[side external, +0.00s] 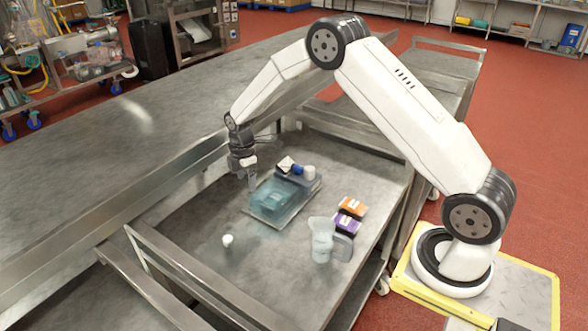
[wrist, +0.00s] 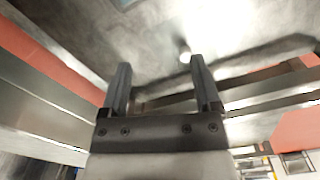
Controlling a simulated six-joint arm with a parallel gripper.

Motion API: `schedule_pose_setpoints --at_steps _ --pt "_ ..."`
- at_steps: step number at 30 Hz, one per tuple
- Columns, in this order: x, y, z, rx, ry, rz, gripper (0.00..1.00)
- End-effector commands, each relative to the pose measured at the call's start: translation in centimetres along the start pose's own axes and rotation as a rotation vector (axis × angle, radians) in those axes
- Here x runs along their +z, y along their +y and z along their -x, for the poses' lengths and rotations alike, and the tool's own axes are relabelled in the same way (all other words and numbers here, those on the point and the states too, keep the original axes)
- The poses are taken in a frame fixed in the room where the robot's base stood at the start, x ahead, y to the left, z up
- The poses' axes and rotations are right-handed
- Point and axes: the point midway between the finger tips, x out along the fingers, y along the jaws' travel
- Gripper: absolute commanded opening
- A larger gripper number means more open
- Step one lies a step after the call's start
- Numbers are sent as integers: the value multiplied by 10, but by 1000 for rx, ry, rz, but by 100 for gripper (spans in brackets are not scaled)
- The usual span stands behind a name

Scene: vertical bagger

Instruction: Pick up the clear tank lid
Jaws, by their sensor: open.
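A clear, bluish tank (side external: 275,197) sits on the metal cart top in the side view. I cannot make out its lid as a separate piece from the see-through body. My gripper (side external: 252,184) points down at the tank's left back edge, close to it in the picture; I cannot tell whether they touch. In the wrist view my gripper (wrist: 160,68) has its two fingers wide apart with nothing between them. Only a small bluish patch shows at the top edge there, and the tank is mostly out of that view.
Small white and blue items (side external: 298,169) stand behind the tank. A translucent jug (side external: 321,240) and orange and purple boxes (side external: 351,208) stand to the right. A small white piece (side external: 228,240) lies front left. A long steel table (side external: 110,150) borders the cart's left.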

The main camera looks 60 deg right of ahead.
Motion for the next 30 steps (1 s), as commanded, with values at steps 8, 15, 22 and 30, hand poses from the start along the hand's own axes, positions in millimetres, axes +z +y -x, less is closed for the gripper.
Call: schedule_pose_setpoints --at_steps 8,15,22,30 --pt "-63 -23 -41 -2 -1 -253 81" --pt "-94 -39 -62 0 0 -405 81" --pt "-100 -42 -66 1 1 -442 81" --pt "-99 -42 -78 -1 0 -441 81"
